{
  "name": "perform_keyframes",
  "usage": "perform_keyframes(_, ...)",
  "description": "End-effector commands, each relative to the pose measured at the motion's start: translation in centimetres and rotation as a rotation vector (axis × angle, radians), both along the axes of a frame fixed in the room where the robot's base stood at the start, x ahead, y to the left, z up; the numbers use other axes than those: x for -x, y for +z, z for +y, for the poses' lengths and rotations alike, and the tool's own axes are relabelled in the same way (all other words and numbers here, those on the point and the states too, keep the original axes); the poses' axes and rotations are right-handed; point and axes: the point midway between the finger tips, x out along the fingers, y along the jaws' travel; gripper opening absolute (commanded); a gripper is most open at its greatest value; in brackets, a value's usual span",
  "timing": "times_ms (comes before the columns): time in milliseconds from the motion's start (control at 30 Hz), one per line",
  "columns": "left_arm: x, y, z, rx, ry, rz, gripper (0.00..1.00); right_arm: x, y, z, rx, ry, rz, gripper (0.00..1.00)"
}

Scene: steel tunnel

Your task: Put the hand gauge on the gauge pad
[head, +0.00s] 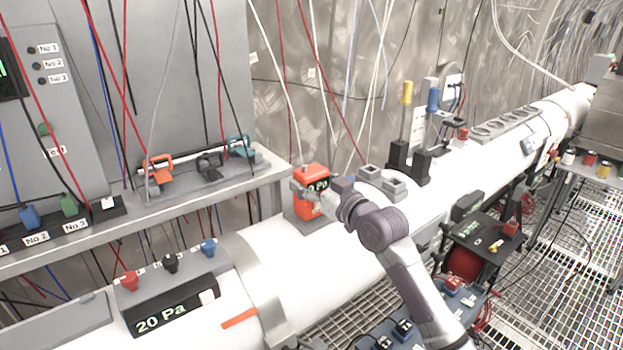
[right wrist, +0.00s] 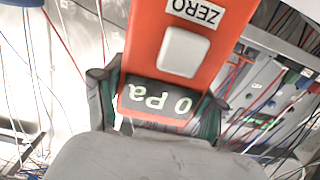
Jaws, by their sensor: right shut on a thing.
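The hand gauge (head: 313,174) is orange with a dark display, and in the head view it is above the white pipe, left of centre. In the right wrist view the hand gauge (right wrist: 150,55) fills the upper middle, with a ZERO label, a grey button and a display reading 0 Pa. My right gripper (head: 312,190) is shut on it, one finger on each side. A grey block (head: 303,222), perhaps the gauge pad, is directly below the gauge on the pipe; I cannot tell whether they touch. My left gripper is not in view.
Upright posts with yellow (head: 407,93) and blue (head: 433,98) tops stand behind. A grey shelf (head: 215,190) with coloured clamps is at left. A 20 Pa display (head: 165,312) is front left. Cables hang behind.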

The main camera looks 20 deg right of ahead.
Motion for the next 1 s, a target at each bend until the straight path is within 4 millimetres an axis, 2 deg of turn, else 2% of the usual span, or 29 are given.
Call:
perform_keyframes(433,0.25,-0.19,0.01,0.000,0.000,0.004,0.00,0.03,-0.82,-0.03,0.000,0.000,-0.003,0.26)
perform_keyframes(467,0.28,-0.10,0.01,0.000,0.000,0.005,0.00,0.03,-0.79,-0.02,0.000,0.000,-0.001,0.75)
perform_keyframes(567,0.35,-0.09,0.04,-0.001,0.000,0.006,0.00,0.02,-0.77,-0.03,0.000,0.000,-0.001,0.92)
perform_keyframes(600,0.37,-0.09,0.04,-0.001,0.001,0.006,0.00,0.02,-0.76,-0.03,0.000,0.000,-0.001,0.95)
perform_keyframes(1000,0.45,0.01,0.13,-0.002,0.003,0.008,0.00,0.24,-0.44,-0.14,-0.001,-0.001,-0.002,0.95)
